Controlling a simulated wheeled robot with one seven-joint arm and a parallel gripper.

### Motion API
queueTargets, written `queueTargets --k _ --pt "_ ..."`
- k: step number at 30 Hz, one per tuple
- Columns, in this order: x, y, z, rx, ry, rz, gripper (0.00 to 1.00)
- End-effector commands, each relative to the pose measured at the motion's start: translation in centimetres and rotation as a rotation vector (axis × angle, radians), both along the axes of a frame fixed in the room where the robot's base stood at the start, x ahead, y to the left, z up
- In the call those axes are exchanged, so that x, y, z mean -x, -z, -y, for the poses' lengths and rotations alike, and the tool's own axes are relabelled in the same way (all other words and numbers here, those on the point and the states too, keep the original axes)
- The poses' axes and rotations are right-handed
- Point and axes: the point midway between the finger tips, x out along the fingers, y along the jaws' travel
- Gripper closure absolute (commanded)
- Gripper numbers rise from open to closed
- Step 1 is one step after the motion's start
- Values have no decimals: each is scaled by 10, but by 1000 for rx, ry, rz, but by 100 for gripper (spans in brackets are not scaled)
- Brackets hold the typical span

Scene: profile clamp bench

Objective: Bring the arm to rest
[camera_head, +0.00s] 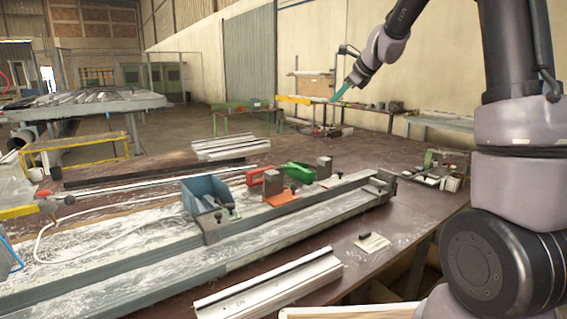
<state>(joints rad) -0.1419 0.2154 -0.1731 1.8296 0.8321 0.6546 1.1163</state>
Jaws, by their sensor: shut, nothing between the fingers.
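My gripper (336,98) is raised in the air right of the picture's middle, high above the bench (405,222). Its teal fingers point down and to the left. They look shut, with nothing seen between them, though they are small at this distance. My arm comes in from the right and the top edge, and part of it lies beyond the top of the picture. The gripper touches nothing that I can see.
On the bench stand a long grey profile bed (255,225), a blue bin (214,190), a red clamp (264,177) and a green clamp (299,170). A white profile (268,285) lies in front. Boxes (438,172) stand at right. Open air surrounds the gripper.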

Motion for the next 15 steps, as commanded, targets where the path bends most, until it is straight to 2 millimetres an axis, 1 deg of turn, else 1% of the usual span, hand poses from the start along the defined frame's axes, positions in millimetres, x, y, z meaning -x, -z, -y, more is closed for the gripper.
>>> queueTargets --k 1,2,3,5,6,8,9,11,12,14,15 --pt "28 -17 2 63 -73 40 100" --pt "44 -24 3 106 -120 61 100" --pt "65 -31 5 165 -181 90 100" --pt "97 -41 7 252 -275 132 100" --pt "118 -45 8 311 -336 160 100" --pt "150 -51 12 403 -428 201 100" --pt "171 -53 13 466 -490 227 100" --pt "203 -54 17 562 -583 266 100" --pt "224 -54 19 626 -644 289 100" --pt "255 -51 23 725 -735 322 100" --pt "274 -47 26 791 -797 341 100"
